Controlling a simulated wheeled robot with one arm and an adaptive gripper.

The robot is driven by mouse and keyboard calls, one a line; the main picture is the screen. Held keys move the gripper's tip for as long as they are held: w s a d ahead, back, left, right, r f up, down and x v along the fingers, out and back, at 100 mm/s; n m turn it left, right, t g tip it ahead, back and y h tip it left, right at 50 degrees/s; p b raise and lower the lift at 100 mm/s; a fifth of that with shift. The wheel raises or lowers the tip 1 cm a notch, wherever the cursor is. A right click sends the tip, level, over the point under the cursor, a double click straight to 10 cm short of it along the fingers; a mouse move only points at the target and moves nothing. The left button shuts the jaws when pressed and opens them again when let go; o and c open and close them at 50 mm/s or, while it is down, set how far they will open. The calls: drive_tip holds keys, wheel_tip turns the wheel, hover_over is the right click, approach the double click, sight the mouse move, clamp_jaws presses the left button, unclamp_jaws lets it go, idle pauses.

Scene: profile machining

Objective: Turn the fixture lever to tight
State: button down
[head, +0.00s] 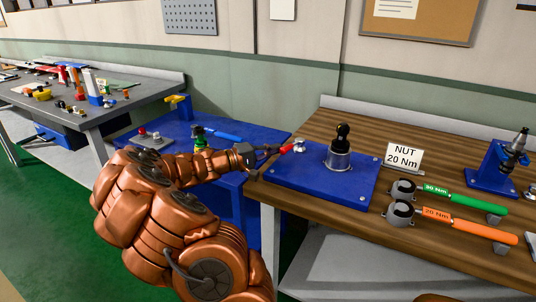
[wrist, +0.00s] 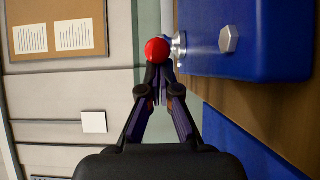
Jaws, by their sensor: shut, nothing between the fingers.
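The fixture lever has a red grip (head: 291,148) and a silver pivot (head: 300,145) at the back left of the blue fixture plate (head: 360,192). In the wrist view its round red end (wrist: 157,50) covers my fingertips, with the silver pivot (wrist: 179,46) just right of it. My gripper (head: 275,150) reaches in from the left at the lever's height. Its fingers (wrist: 157,80) are closed together with the red end right at their tips; I cannot tell whether they touch. A silver holder (head: 339,160) with a black tool stands on the plate.
A sign (head: 403,157) reads "NUT 20 Nm". A green wrench (head: 450,194) and an orange wrench (head: 455,219) lie right of the plate. A blue table (head: 165,162) with small parts stands behind my arm. A hex bolt (wrist: 228,38) sits on the plate.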

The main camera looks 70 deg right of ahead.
sight(281, 153)
drive_tip(key=shift+s+a+f+g+b, duration=0.15)
drive_tip(key=shift+s+g+b, duration=0.15)
drive_tip(key=shift+s+b, duration=0.8)
drive_tip(key=shift+s+a+y, duration=0.1)
drive_tip(key=shift+s+y, duration=0.2)
drive_tip(key=shift+s, duration=0.2)
drive_tip(key=shift+w, duration=0.15)
drive_tip(key=w, duration=0.5)
drive_tip(key=shift+d, duration=0.35)
drive_tip(key=w+a, duration=0.3)
drive_tip(key=a, duration=0.6)
drive_tip(key=shift+w+b, duration=0.35)
drive_tip(key=shift+a, duration=0.1)
